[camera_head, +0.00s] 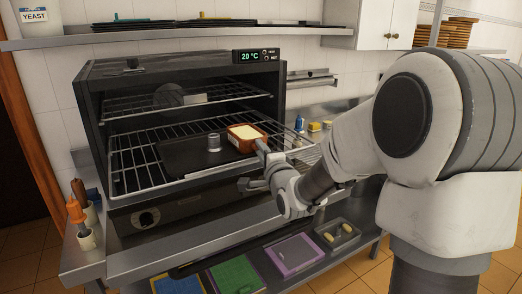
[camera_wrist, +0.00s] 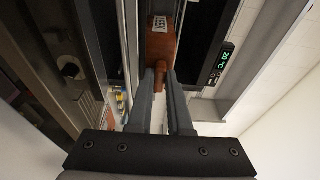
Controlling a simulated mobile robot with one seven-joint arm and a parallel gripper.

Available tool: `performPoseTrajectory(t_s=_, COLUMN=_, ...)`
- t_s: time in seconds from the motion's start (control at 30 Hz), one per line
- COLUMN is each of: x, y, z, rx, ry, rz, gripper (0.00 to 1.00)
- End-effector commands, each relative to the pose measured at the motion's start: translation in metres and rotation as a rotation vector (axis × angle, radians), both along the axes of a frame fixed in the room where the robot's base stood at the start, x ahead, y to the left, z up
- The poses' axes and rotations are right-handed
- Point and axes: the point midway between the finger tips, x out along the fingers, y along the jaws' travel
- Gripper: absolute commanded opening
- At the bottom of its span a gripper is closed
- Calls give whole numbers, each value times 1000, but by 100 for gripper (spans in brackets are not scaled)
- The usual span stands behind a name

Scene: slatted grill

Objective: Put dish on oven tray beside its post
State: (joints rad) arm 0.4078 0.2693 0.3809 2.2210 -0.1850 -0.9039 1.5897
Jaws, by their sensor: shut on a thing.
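The dish (camera_head: 246,137) is a square orange-brown pan with a pale filling and a short handle on its near side. It also shows in the wrist view (camera_wrist: 161,45), with a white label. My gripper (camera_head: 262,147) is shut on the dish's handle; in the wrist view, its fingers (camera_wrist: 160,72) pinch the handle. The dark oven tray (camera_head: 177,160) lies on the oven's lower rack. Its short grey post (camera_head: 213,142) stands just left of the dish. The dish is at the tray's right end; I cannot tell whether it touches the tray.
The open oven (camera_head: 95,95) has an upper rack (camera_head: 135,104) above the tray and a lower wire rack (camera_head: 135,165) around it. Small containers (camera_head: 314,127) stand right of the oven. A utensil holder (camera_head: 86,238) stands at the left. Coloured boards (camera_head: 236,275) lie on the shelf below.

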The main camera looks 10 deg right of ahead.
Motion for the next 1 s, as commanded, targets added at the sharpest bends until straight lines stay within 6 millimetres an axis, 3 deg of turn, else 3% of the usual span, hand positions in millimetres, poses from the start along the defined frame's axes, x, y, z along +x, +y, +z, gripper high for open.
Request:
performPoseTrajectory(t_s=0.57, x=-1, y=0, z=-16, rx=1, ry=9, rz=0, gripper=0)
performPoseTrajectory(t_s=0.6, x=-1, y=0, z=-19, rx=1, ry=16, rz=0, gripper=21)
performPoseTrajectory(t_s=0.67, x=-1, y=0, z=-19, rx=1, ry=16, rz=0, gripper=30)
performPoseTrajectory(t_s=1.0, x=-1, y=-1, z=-6, rx=2, ry=17, rz=-1, gripper=30)
